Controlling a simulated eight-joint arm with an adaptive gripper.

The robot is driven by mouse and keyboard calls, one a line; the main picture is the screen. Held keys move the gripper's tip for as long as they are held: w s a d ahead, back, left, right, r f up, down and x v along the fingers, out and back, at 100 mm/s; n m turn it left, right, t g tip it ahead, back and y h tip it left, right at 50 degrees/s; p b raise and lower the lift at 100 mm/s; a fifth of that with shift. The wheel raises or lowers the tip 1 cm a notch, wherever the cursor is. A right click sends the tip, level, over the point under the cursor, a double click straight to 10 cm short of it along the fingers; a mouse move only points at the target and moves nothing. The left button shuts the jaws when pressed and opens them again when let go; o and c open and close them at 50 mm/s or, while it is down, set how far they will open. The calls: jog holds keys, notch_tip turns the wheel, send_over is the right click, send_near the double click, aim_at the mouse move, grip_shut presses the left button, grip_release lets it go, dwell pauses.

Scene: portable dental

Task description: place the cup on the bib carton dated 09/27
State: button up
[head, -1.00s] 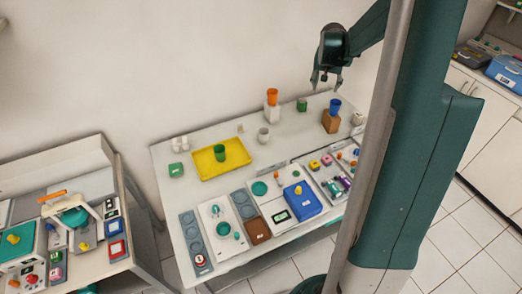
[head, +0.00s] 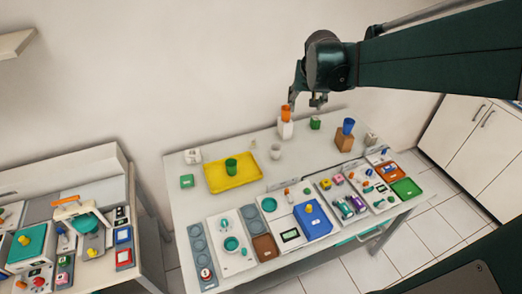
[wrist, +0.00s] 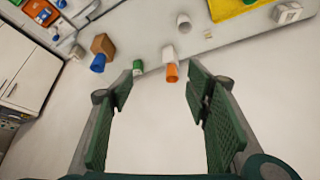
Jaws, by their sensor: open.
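Several cups are in the head view: an orange cup (head: 286,111) on a white carton (head: 285,129), a blue cup (head: 348,126) on a brown carton (head: 344,141), a green cup (head: 231,165) on the yellow tray (head: 215,182), and a pale grey cup (head: 275,152) on the table. I cannot read a date on any carton. My gripper (head: 307,101) is open and empty, above the back of the table near the orange cup. In the wrist view its fingers (wrist: 161,88) are apart, with the orange cup (wrist: 171,73) and white carton (wrist: 169,54) beyond them.
A wall is behind. Bare table lies around the grey cup.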

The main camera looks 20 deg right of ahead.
jog(key=s+a+f+n+t+y, duration=0.1)
jog(key=s+a+n, duration=0.4)
jog(key=s+a, duration=1.7)
jog(key=shift+s+a+n+t+y, duration=0.3)
jog(key=shift+a+t+y, duration=0.2)
jog(key=shift+y, duration=0.3)
